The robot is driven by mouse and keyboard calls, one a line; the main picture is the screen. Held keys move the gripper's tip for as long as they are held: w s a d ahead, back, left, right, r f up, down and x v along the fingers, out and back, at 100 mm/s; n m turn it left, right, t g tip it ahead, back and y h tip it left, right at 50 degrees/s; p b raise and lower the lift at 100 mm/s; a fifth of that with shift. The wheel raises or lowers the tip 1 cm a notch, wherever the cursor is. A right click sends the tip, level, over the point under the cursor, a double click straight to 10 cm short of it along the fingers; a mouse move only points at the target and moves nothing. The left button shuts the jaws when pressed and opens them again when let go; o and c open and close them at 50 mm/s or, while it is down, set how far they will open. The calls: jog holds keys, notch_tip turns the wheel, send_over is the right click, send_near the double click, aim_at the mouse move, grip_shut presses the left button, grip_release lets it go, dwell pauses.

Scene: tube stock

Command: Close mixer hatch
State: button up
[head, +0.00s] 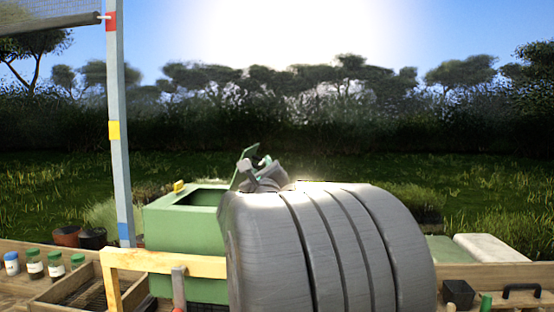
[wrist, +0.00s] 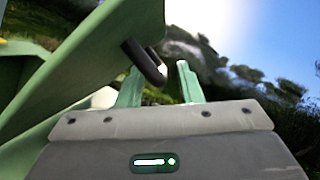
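The mixer is a green box (head: 185,228) left of the middle in the head view, with its top open and dark inside. Its green hatch (head: 243,168) stands raised and tilted at the box's right side, and it fills the upper left of the wrist view (wrist: 85,65). A black handle (wrist: 145,62) sticks out from the hatch's edge. My gripper (head: 262,164) is beside the raised hatch. In the wrist view its two green fingers (wrist: 159,83) stand apart, with the handle near the left finger and a gap to the right one. I cannot tell whether they touch.
A large grey ribbed shape (head: 325,250) hides the middle of the bench. A wooden frame (head: 165,262) and a blue-grey post (head: 118,130) stand at the left. Several jars (head: 34,264) and a wooden tray (head: 50,295) are at the left; a black block (head: 458,293) is at the right.

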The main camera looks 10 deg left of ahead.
jog(key=shift+w+r, duration=0.35)
jog(key=shift+w, duration=0.3)
jog(key=shift+w+a, duration=0.2)
grip_shut()
